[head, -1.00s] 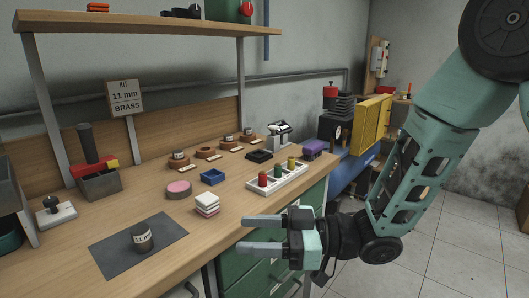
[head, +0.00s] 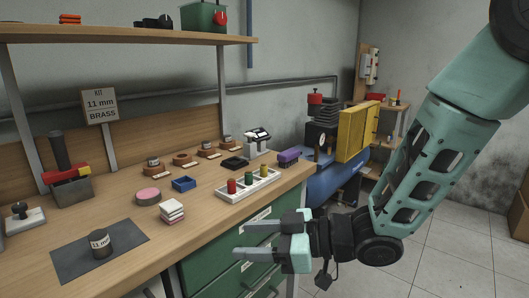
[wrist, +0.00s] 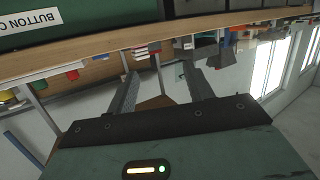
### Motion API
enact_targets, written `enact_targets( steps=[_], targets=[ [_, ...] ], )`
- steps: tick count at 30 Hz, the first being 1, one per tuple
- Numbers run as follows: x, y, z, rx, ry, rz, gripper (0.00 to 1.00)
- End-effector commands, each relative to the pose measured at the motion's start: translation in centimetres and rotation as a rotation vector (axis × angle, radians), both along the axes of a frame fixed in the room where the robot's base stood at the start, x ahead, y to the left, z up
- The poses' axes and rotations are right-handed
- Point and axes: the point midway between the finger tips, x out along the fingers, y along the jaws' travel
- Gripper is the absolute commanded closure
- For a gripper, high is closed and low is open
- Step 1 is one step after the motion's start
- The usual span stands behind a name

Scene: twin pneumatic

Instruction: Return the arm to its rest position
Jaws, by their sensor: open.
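My gripper (head: 250,243) is in front of the bench's front edge in the head view, beside the green drawers, with its fingers pointing left. Its two fingers are apart and nothing is between them. The wrist view also shows the two spread fingers (wrist: 158,95), empty, with the picture rolled over so the bench edge runs along the top. My arm (head: 425,170) reaches down from the upper right, bent at the elbow.
The wooden bench (head: 130,205) holds a dark mat (head: 75,262) with an 11 mm cylinder (head: 101,243), a white tray (head: 225,193) of coloured pieces and a blue box (head: 184,184). Green drawers (head: 215,268) are close to my gripper. Open floor (head: 440,265) lies right.

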Motion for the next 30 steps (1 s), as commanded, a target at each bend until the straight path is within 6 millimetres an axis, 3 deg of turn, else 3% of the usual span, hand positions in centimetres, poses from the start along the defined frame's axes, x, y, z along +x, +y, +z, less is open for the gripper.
enact_targets(
  steps=[8,14,21,30],
  targets=[
    [1.1,-1.8,-0.9,-0.247,0.031,-0.208,0.48],
    [-0.8,-6.2,-2.0,-0.535,0.164,-0.424,0.48],
    [-8.3,-12.0,-2.9,-0.847,0.439,-0.579,0.48],
    [-18.1,-15.7,-2.3,-1.078,0.738,-0.595,0.48]
  ],
)
